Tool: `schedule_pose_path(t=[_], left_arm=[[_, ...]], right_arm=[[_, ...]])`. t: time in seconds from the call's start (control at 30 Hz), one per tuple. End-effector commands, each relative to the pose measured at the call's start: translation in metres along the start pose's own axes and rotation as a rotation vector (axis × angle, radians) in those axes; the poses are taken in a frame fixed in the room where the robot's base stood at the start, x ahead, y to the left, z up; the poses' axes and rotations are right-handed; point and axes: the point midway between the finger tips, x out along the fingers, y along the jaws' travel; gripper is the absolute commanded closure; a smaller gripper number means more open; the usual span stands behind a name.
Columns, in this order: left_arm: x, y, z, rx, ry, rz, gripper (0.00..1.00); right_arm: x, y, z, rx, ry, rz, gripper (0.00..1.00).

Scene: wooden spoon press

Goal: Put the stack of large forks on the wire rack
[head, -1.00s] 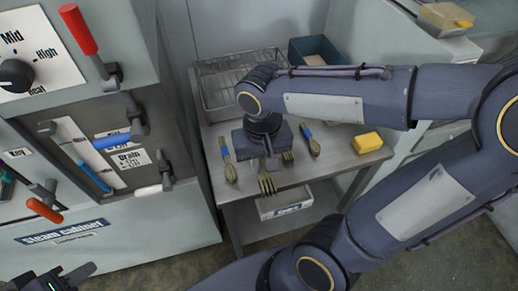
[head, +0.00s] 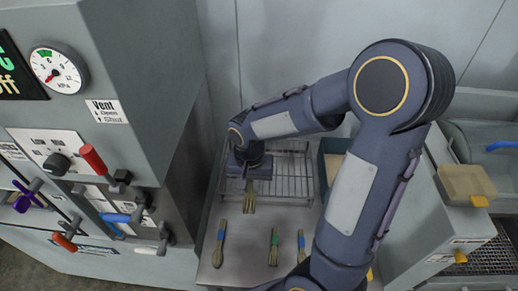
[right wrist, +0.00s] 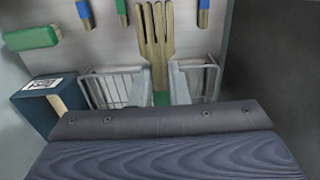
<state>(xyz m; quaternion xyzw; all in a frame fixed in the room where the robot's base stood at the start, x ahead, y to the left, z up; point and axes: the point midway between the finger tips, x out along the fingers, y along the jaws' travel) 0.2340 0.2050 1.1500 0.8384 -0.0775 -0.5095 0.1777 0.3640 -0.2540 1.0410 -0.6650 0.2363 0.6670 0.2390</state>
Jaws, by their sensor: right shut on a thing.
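My right gripper (head: 249,188) is shut on the stack of large forks (head: 249,205). It grips the green-banded part, as the right wrist view shows, with the wooden tines (right wrist: 156,35) pointing away from the palm. The wire rack (head: 292,178) stands at the back of the steel table. The gripper and forks are over or beside its left front part; the height gap cannot be told. In the right wrist view, rack wires (right wrist: 108,88) show on both sides of the fingers. My left gripper is not in view.
Other utensils with blue and green bands (head: 219,243) (head: 274,247) (head: 301,245) lie on the steel table (head: 250,268) in front. A dark blue box (right wrist: 42,108) is beside the rack. The steam cabinet (head: 150,90) stands close on the left.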

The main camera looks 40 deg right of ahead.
Motion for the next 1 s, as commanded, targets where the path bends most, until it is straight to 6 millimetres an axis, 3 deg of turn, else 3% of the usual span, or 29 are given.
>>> schedule_pose_path(t=[0.17, 0.53, 0.6, 0.77, 1.0], left_arm=[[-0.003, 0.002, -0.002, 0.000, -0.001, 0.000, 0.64], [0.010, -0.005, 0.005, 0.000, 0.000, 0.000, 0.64], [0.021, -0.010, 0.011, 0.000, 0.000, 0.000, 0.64], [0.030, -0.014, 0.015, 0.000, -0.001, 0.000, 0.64], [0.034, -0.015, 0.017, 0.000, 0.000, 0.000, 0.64]], right_arm=[[0.003, 0.004, -0.014, 0.019, 0.002, 0.003, 1.00], [0.044, 0.031, -0.097, 0.021, 0.002, 0.004, 1.00], [0.064, 0.034, -0.106, 0.019, 0.001, 0.004, 1.00], [0.084, 0.039, -0.124, 0.017, 0.002, 0.002, 1.00], [0.094, 0.041, -0.135, 0.016, 0.003, 0.002, 1.00]])
